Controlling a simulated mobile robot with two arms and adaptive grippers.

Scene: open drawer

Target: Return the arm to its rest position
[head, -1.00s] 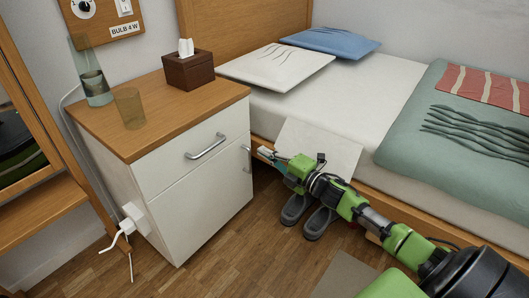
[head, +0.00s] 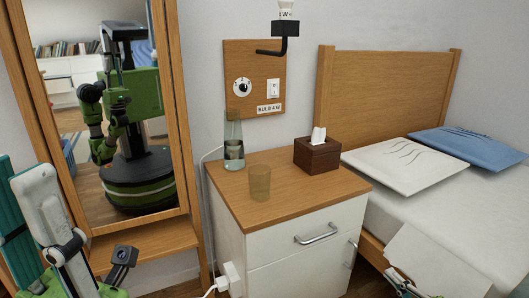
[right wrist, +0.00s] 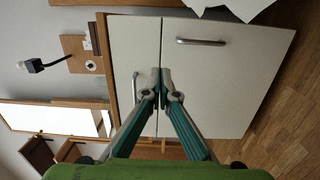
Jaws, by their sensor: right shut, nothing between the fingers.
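My right gripper (head: 392,274) shows at the lower right edge of the head view, low beside the bed and right of the white nightstand (head: 262,252). In the right wrist view its fingertips (right wrist: 162,78) are together and empty. They appear in front of the line between the drawer (right wrist: 134,50) and the door (right wrist: 222,82), apart from both handles. The drawer, with its metal handle (head: 317,234), looks closed. My left gripper (head: 60,235) is large and cut off at the left of the head view; its fingertips cannot be made out together.
A mirror (head: 128,110) stands left; the bed (head: 455,215) is right. A wall board (head: 255,65) and a bulb holder (head: 283,40) hang above.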

